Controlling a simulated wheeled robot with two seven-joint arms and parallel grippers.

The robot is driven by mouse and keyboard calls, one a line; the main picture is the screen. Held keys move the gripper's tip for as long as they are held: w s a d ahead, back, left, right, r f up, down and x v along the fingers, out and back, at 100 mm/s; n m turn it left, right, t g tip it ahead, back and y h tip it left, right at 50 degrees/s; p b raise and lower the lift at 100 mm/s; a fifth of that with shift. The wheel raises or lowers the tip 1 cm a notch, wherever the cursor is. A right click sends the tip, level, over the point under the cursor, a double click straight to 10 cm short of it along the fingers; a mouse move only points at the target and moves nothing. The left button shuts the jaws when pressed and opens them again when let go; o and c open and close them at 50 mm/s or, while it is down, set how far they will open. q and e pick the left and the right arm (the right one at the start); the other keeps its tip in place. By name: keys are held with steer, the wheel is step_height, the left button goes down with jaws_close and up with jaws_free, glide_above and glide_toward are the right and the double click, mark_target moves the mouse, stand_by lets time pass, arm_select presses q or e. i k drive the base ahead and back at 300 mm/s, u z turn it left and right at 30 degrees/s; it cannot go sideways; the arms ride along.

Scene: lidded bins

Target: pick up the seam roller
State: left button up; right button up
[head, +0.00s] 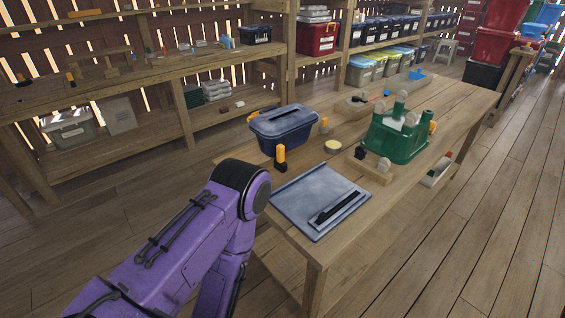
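I cannot tell for certain which small tool is the seam roller. One candidate is an upright orange-handled tool with a dark base (281,159), standing on the wooden workbench (290,247) in front of the blue lidded bin (283,128). Another is a wooden block (371,171) carrying a black part and a pale round part, lying by the green container (397,139). My purple arm bends at the bench's left edge; its gripper is out of view. My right gripper is also out of view.
A grey-blue board (300,197) with a black bar (338,208) lies at the bench's near end. A round yellow-topped tin (333,146) sits mid-bench. Shelves with lidded bins line the back.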

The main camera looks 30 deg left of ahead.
mark_target(280, 164)
steer(key=k, duration=0.5)
steer(key=u, duration=1.8)
steer(key=i, duration=1)
steer(key=z, duration=0.5)
